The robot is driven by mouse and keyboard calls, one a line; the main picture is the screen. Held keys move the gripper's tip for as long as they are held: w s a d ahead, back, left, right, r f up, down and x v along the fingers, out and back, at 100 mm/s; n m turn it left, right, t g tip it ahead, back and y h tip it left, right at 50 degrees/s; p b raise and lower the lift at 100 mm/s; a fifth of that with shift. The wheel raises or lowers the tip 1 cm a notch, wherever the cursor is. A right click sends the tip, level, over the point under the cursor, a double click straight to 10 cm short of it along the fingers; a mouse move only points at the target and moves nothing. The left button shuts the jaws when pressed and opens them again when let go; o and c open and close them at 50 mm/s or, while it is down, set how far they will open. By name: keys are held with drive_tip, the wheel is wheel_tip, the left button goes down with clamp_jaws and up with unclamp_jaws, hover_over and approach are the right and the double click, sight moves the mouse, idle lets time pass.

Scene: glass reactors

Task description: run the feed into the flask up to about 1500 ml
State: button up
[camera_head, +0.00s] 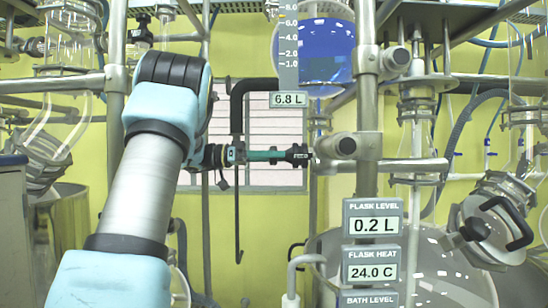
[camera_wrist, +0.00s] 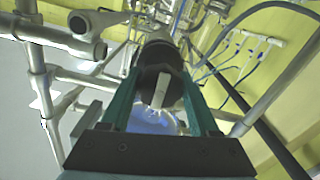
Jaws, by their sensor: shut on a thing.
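The feed vessel (camera_head: 335,50) is a round glass at the top centre with blue liquid; its display (camera_head: 289,99) reads 6.8 L. The flask (camera_head: 440,275) is a large clear glass at the bottom right. The flask level display (camera_head: 373,218) reads 0.2 L. My gripper (camera_head: 300,155) reaches in from the left, below the feed vessel. In the wrist view, my gripper (camera_wrist: 158,65) is shut around a small white handle (camera_wrist: 162,92), seemingly a valve handle. In the head view the dark fingertips hide it. Blue liquid (camera_wrist: 150,122) shows behind the fingers.
A metal post (camera_head: 367,100) stands just right of my gripper, with a clamp and cross rail (camera_head: 410,165). The flask heat display (camera_head: 371,265) reads 24.0 C; the bath level display below is cut off. A black pipe (camera_head: 237,130) hangs behind my arm.

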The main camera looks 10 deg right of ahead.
drive_tip(key=shift+f, duration=0.15)
drive_tip(key=o, duration=1.4)
drive_tip(key=shift+a, duration=0.1)
drive_tip(key=shift+w+a+b, duration=0.35)
drive_tip(key=shift+a+b, duration=0.35)
drive_tip(key=shift+a, duration=1.05)
drive_tip(key=shift+w+a+b, duration=0.3)
drive_tip(key=shift+a+b, duration=0.4)
drive_tip(key=shift+a, duration=1.05)
drive_tip(key=shift+w+a+b, duration=0.35)
drive_tip(key=shift+a+b, duration=0.35)
drive_tip(key=shift+a, duration=1.05)
